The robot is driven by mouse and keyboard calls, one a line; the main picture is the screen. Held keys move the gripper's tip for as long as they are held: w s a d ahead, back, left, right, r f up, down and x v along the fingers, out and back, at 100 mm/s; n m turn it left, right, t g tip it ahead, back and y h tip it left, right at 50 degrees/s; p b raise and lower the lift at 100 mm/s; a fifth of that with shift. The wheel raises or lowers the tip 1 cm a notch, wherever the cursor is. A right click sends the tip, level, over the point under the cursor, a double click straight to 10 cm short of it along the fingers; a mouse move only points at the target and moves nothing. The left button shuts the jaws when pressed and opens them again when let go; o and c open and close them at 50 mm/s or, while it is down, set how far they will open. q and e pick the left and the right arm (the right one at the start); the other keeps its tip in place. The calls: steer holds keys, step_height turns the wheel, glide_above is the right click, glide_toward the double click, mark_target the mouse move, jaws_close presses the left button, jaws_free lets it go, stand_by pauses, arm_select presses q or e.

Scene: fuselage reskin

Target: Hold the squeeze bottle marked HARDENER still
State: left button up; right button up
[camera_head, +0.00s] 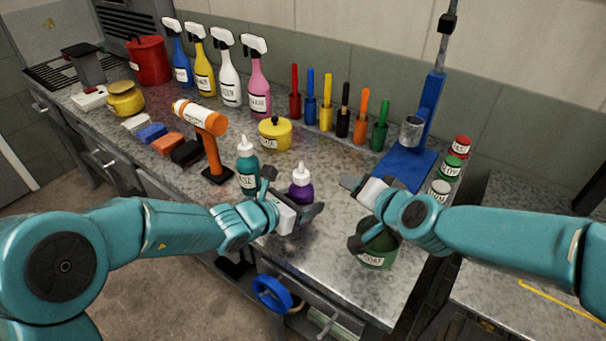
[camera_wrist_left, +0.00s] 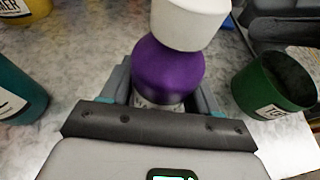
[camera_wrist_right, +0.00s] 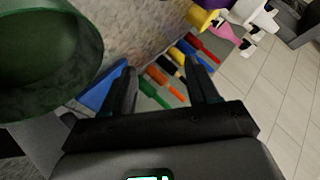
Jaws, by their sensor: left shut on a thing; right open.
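A purple squeeze bottle (camera_head: 301,186) with a white cap stands upright near the front of the metal bench. My left gripper (camera_head: 296,208) is shut on it, and the left wrist view shows the purple body (camera_wrist_left: 166,72) between the fingers. Its label is mostly hidden by the gripper, so I cannot read it. A teal squeeze bottle (camera_head: 248,170) with a white tip stands just left of it. My right gripper (camera_head: 355,213) is open and empty beside a green container (camera_head: 377,251); the right wrist view shows its fingers (camera_wrist_right: 162,88) apart.
A blue stand (camera_head: 405,167) holds a grey cup at the back right, with several small cans (camera_head: 450,167) beside it. Coloured-handled tools (camera_head: 327,115), spray bottles (camera_head: 229,82), a yellow pot (camera_head: 275,134) and an orange-and-white tool on a stand (camera_head: 205,125) fill the back and left.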

mark_target(301, 171)
steer(key=w+a+m+g+y, duration=0.1)
steer(key=a+m+y, duration=0.3)
steer(key=m, duration=0.2)
steer(key=w+a+r+m+g+y, duration=0.1)
steer(key=a+m+y, duration=0.3)
steer(key=m, duration=0.1)
steer(key=w+a+r+m+g+y, duration=0.1)
steer(key=a+m+y, duration=0.2)
steer(key=m, duration=0.3)
steer(key=shift+a+m+y, duration=0.3)
steer(key=shift+a+y, duration=0.1)
steer(key=shift+y, duration=0.1)
steer(key=c, duration=0.9)
steer(key=shift+c, duration=0.2)
